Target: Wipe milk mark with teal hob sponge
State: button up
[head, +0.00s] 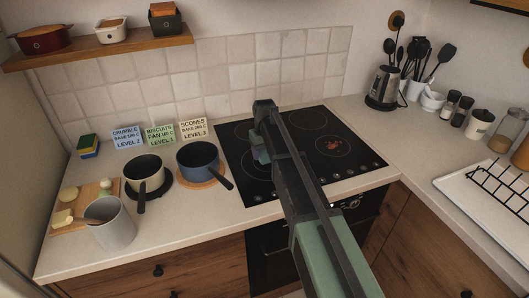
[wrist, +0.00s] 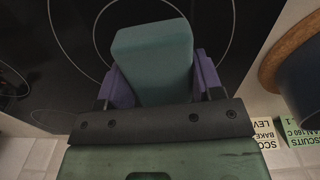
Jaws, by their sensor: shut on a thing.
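My gripper (wrist: 162,82) is shut on the teal sponge (wrist: 153,55), which sits between its two purple fingers in the wrist view. In the head view the sponge (head: 257,150) is partly visible at the end of my arm, over the left part of the black hob (head: 285,119). I cannot tell whether the sponge touches the glass. A reddish mark (head: 333,145) shows on the right ring of the hob. I see no clear milk mark; my arm hides part of the hob.
A blue pan (head: 198,160) on a round mat stands left of the hob, with recipe cards (head: 160,134) behind. A cream pot (head: 145,172) and grey jug (head: 112,226) are farther left. A kettle (head: 384,88) stands back right.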

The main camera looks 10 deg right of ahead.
jog(key=shift+r+p, duration=0.7)
jog(key=shift+r, duration=0.5)
notch_tip(320, 180, up, 3)
jog(key=p, duration=0.3)
jog(key=shift+r, duration=0.15)
jog(key=shift+f, duration=0.2)
